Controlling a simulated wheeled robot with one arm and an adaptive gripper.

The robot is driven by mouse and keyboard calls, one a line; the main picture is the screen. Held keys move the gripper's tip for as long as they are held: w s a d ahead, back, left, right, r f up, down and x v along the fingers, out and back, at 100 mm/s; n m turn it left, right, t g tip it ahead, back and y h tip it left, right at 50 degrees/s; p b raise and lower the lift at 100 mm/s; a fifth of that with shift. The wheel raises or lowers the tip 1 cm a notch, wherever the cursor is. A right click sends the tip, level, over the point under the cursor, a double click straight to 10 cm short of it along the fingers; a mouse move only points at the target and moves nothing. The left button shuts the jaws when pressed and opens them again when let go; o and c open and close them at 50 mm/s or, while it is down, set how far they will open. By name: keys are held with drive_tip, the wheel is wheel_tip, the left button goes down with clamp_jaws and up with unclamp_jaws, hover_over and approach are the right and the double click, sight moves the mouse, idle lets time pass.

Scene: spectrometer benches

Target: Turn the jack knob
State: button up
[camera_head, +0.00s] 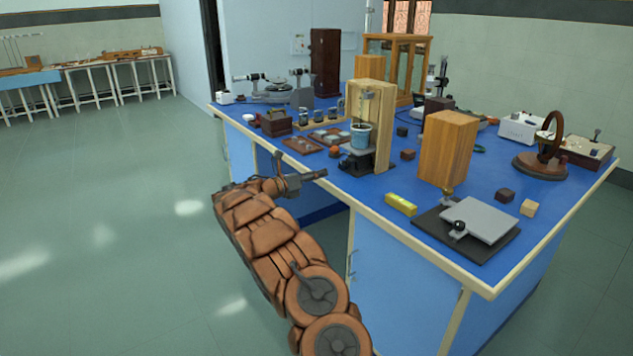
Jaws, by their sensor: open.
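A low jack with a grey top plate (482,218) on a black base stands near the front right corner of the blue bench. A round black knob (458,226) shows at its left side. A smaller grey platform (358,151) in a wooden frame bears a blue beaker (360,134); an orange-red knob (335,152) shows at its left. I cannot tell which of these is the task's jack knob. My gripper (305,178) is open and empty by the bench's left edge, left of and apart from both knobs. Its fingers show small and edge-on.
A yellow box (401,204) lies left of the grey-topped jack. A tall wooden block (447,148) and small dark and light cubes stand behind and beside it. A wooden frame (374,92) rises around the beaker. The bench's front left strip is mostly clear, and the floor (130,240) is open.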

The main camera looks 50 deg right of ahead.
drive_tip(key=s+a+r+m+y, duration=0.3)
drive_tip(key=s+a+r+m, duration=0.1)
drive_tip(key=s+a, duration=0.3)
drive_tip(key=s+a+r+m+y, duration=0.3)
drive_tip(key=s+a+r+m, duration=0.2)
drive_tip(key=s+a+m, duration=0.2)
drive_tip(key=shift+a+r, duration=0.3)
drive_tip(key=shift+a, duration=1.1)
drive_tip(key=n+h+b, duration=0.6)
drive_tip(key=b, duration=0.4)
approach(341, 166)
drive_tip(key=d, duration=0.1)
drive_tip(key=x, duration=0.3)
drive_tip(key=b+x, duration=0.1)
drive_tip(key=x, duration=0.2)
drive_tip(key=shift+s+a+f, duration=0.15)
drive_tip(key=shift+s, duration=0.05)
drive_tip(key=shift+x, duration=1.3)
